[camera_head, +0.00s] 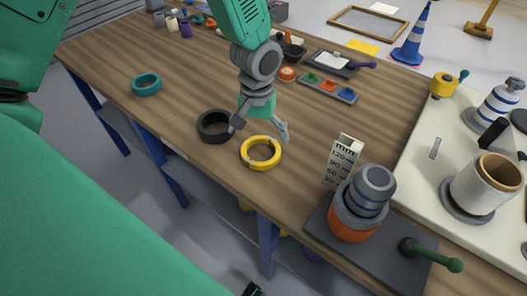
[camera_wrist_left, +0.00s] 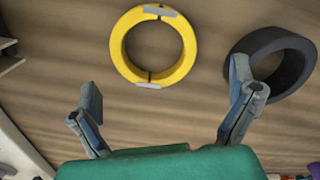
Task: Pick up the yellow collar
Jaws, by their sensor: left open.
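The yellow collar (camera_head: 261,153) is a ring with grey patches, lying flat on the wooden table near its front edge. It also shows in the left wrist view (camera_wrist_left: 120,48), at the top and left of centre, beyond my fingertips. My left gripper (camera_head: 258,131) is open and empty, just above and behind the collar in the head view. In the left wrist view my fingers (camera_wrist_left: 162,92) are spread apart, with the collar not between them. A black collar (camera_head: 213,126) lies left of the yellow one; my right-hand fingertip overlaps it in the wrist view (camera_wrist_left: 283,62). My right gripper is not identifiable.
A teal collar (camera_head: 146,84) lies at the left of the wooden table (camera_head: 190,75). A ruled block (camera_head: 344,158) and a grey-orange roller stand (camera_head: 351,220) are at the right. A white bench (camera_head: 430,190) with spools stands further right.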

